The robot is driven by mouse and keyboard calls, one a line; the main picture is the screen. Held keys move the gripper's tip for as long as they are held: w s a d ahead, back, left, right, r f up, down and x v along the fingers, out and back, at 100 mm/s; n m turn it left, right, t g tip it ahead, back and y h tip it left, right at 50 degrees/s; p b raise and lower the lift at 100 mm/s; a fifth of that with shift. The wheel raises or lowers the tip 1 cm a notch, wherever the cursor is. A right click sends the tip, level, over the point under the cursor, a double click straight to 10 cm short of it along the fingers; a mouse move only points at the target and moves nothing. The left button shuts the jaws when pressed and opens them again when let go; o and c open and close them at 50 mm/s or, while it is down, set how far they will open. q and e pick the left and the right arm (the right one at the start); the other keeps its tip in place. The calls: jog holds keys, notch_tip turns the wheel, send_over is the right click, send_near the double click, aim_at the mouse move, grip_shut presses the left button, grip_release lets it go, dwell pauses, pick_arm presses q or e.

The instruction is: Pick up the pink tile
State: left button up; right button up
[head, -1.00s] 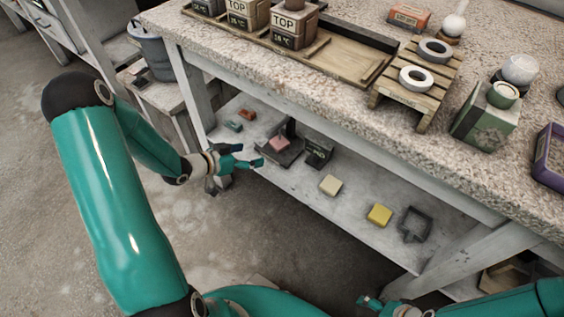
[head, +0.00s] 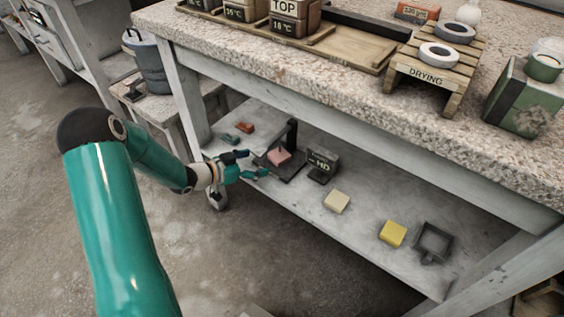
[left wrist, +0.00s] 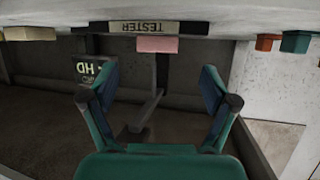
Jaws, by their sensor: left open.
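The pink tile (head: 279,157) lies on a dark stand with an upright post (head: 291,137) on the lower shelf under the bench. My left gripper (head: 257,164) is open and empty just left of the stand, its fingers pointing at the tile. The left wrist view is upside down. There the pink tile (left wrist: 157,45) shows ahead, above the gap between the open fingers (left wrist: 160,88), on a base labelled TESTER (left wrist: 144,28). The fingers are apart from the tile. My right gripper is out of view.
A dark block marked HD (head: 322,163) stands right of the stand. A cream tile (head: 337,201), a yellow tile (head: 393,233) and a dark frame (head: 433,241) lie farther right. Orange (head: 246,127) and teal (head: 230,138) pieces lie behind left. The speckled benchtop (head: 300,75) overhangs the shelf.

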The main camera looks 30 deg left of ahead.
aim_at(272, 159)
pick_arm(q)
jog(key=shift+w+d+f, duration=0.2)
jog(key=shift+w+f, duration=0.05)
jog(key=shift+w, duration=0.25)
jog(key=b+x, duration=0.2)
jog(key=x, duration=0.2)
jog(key=shift+d, duration=0.15)
jog(key=shift+w+d+f+b, duration=0.15)
jog(key=shift+w+b, duration=0.25)
jog(key=shift+w, duration=0.05)
jog(key=c, duration=1.4)
